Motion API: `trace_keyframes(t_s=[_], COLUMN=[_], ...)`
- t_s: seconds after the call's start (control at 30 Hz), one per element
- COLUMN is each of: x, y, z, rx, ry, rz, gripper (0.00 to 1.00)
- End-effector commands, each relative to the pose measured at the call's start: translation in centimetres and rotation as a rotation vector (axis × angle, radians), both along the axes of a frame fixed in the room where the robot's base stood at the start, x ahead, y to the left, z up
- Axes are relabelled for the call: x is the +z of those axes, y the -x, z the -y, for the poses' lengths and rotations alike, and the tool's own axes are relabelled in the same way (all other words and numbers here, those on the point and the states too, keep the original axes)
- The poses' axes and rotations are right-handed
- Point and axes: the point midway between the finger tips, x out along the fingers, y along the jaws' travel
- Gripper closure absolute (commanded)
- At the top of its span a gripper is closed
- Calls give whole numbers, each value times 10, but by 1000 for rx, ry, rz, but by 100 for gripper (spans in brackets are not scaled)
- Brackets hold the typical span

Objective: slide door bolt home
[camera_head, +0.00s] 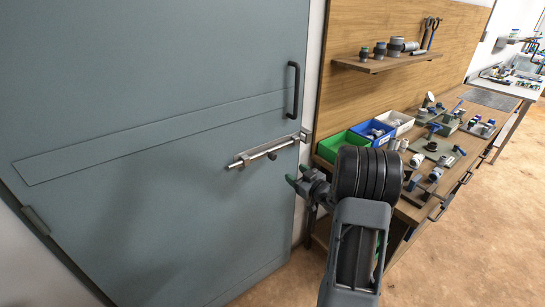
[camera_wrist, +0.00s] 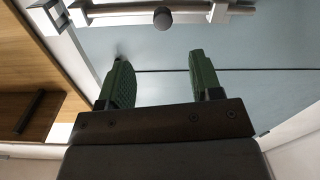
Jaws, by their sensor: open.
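The door bolt (camera_head: 262,153) is a pale metal rod on a plate, mounted across the grey-blue door (camera_head: 150,95) below its dark handle. A dark round knob (camera_wrist: 162,18) stands out from the bolt, near the top middle of the wrist view. A metal keeper (camera_head: 305,136) is at the door's right edge; it shows at the upper left of the wrist view (camera_wrist: 45,17). I cannot tell whether the rod enters it. My gripper (camera_wrist: 157,57) has green fingers, open and empty. Its tips are apart from the knob, which lies ahead, roughly between their lines.
A workbench (camera_head: 395,205) with green, blue and white bins and several fittings stands close to the right of the door and my arm. A wall shelf (camera_head: 385,62) holds more parts and pliers. Brown floor (camera_head: 480,240) is clear at the right.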

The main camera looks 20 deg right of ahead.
Motion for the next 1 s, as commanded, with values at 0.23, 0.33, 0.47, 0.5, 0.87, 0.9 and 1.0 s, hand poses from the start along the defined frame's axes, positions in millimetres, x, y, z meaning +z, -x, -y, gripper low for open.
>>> trace_keyframes(t_s=[0.23, 0.33, 0.47, 0.5, 0.87, 0.9, 1.0], x=[7, 8, 8, 8, 6, 7, 6], y=[-23, -41, -67, -74, -122, -125, -130], z=[-9, -14, -21, -23, -34, -35, -37], rx=[17, 17, 16, 15, 13, 13, 12], ry=[-22, -21, -21, -21, -20, -20, -21], rz=[26, 25, 25, 25, 24, 25, 24], gripper=[41, 41, 41, 41, 41, 41, 41])
